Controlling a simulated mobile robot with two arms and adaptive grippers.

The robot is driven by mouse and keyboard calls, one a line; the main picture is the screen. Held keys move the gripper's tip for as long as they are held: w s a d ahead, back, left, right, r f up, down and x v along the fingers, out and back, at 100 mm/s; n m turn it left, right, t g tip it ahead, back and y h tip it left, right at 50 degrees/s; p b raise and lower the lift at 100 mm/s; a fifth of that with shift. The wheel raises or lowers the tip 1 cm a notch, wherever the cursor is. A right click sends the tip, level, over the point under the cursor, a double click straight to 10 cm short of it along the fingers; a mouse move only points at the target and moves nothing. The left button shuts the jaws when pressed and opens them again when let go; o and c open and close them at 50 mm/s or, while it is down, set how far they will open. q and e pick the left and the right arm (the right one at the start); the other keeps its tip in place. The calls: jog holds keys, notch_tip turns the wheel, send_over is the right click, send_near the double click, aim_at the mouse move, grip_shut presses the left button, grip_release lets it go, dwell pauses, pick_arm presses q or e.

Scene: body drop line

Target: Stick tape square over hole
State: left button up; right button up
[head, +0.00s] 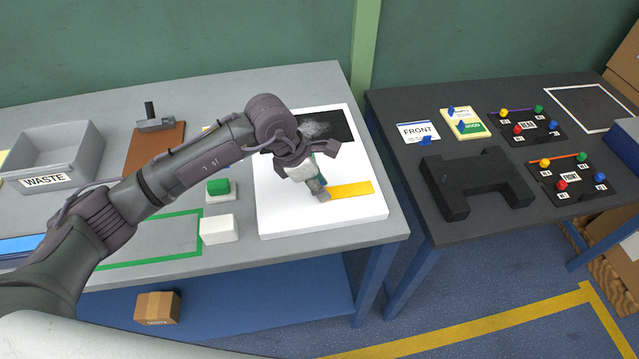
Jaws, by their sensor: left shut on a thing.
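A white panel (275,206) lies on the grey bench, with a dark patch (339,124) bearing a pale smudge at its far end. A yellow strip (350,189) lies on the panel towards its right side. I cannot tell whether that end touches the panel. No hole or separate tape square can be made out; the arm and gripper cover part of the panel. My right gripper is out of view.
A grey WASTE bin (62,157) stands at the left. A dark table (462,231) at the right holds a black H-shaped part (478,183) and FRONT and REAR boards.

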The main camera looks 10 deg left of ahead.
pick_arm(q)
jog(key=shift+f+b, duration=0.35)
jog(key=shift+b, duration=0.05)
dwell(0.4)
jog(key=o, duration=0.9)
jog(key=shift+c, duration=0.2)
jog(key=shift+r, duration=0.1)
jog(key=shift+r+p, duration=0.65)
jog(key=shift+r, duration=0.55)
notch_tip(320, 180, up, 4)
jog(key=shift+r+p, duration=0.25)
jog(key=shift+p, duration=0.65)
